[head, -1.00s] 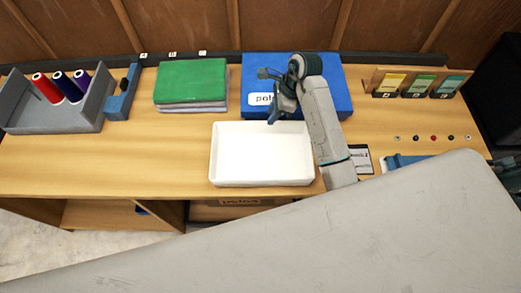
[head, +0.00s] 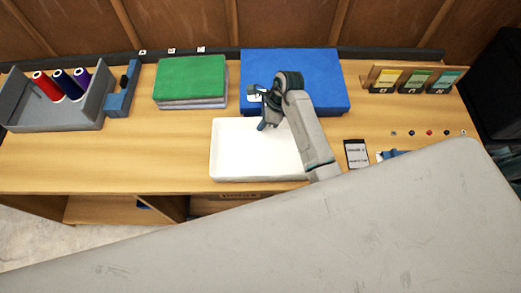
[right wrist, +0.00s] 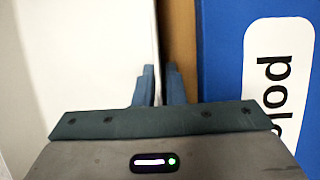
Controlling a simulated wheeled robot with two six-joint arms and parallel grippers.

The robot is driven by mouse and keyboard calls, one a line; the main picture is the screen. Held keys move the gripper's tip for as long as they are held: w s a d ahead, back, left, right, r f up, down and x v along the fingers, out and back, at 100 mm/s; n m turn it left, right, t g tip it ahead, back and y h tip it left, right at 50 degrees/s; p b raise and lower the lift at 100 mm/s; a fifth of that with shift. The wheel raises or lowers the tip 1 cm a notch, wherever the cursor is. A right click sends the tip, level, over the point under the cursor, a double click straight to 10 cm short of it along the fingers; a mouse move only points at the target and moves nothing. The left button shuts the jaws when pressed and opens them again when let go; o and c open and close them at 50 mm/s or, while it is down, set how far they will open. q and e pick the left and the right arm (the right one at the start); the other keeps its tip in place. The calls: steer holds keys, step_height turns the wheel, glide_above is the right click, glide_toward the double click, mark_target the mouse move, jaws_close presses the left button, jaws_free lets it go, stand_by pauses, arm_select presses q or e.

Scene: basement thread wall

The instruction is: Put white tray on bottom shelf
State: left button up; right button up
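The white tray (head: 235,155) lies flat on the wooden table, in front of the blue box. My right gripper (head: 258,108) is at the tray's far edge, between tray and blue box. In the right wrist view its two fingers (right wrist: 160,85) stand apart with a narrow gap, the white tray (right wrist: 85,50) on the left and a wood strip and the blue box on the right. The tray's rim lines up with the gap; whether the fingers touch it I cannot tell. A lower shelf (head: 100,210) shows partly under the table. My left gripper is not in view.
The blue box (head: 315,80) stands close behind the tray. A green-topped stack (head: 190,78) and a grey spool holder (head: 50,115) stand left. A dark card (head: 357,153) and colour-card rack (head: 415,80) are right. The table left of the tray is clear.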

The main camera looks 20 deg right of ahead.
jaws_close()
steer(key=shift+r, duration=0.1)
